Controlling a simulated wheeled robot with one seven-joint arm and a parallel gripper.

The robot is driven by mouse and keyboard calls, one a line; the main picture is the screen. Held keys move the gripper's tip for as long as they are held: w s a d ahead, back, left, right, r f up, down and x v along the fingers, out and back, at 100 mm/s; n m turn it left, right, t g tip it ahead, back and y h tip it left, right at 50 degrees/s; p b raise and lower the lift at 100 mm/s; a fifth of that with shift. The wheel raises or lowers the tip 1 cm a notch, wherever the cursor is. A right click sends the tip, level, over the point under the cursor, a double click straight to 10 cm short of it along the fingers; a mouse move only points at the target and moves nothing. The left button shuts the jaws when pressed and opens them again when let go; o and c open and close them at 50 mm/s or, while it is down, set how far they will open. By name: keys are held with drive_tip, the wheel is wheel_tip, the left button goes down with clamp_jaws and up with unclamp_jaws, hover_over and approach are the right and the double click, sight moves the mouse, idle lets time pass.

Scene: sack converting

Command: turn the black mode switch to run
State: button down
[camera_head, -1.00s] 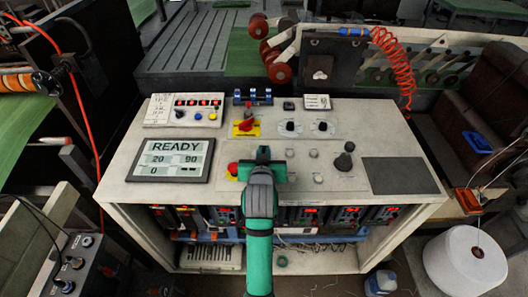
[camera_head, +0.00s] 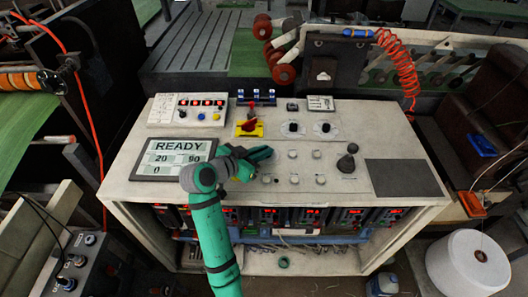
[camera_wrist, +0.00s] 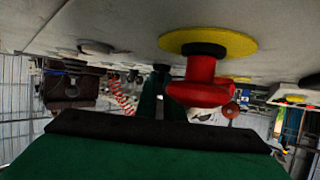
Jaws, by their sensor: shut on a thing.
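My gripper (camera_head: 264,154) is low over the front middle of the sloped panel, fingers pointing right in the head view. In the wrist view its green fingers (camera_wrist: 158,102) are closed around a small dark part at the panel surface, which appears to be the black mode switch (camera_wrist: 161,70). The fingers hide most of it, and its pointer and the run mark cannot be read. In the head view it is hidden by my gripper.
A red mushroom button (camera_wrist: 200,82) on a yellow disc is close beside the fingers. The display (camera_head: 172,158) reads READY.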

drive_tip(key=shift+m+g+h, duration=0.3)
drive_tip(key=shift+m+g, duration=0.1)
drive_tip(key=shift+m, duration=0.1)
drive_tip(key=c, duration=1.9)
unclamp_jaws()
drive_tip(key=shift+o, duration=0.2)
drive_tip(key=shift+a, duration=0.1)
drive_tip(key=v, duration=1)
drive_tip(key=shift+s+a, duration=0.2)
drive_tip(key=shift+s, duration=0.05)
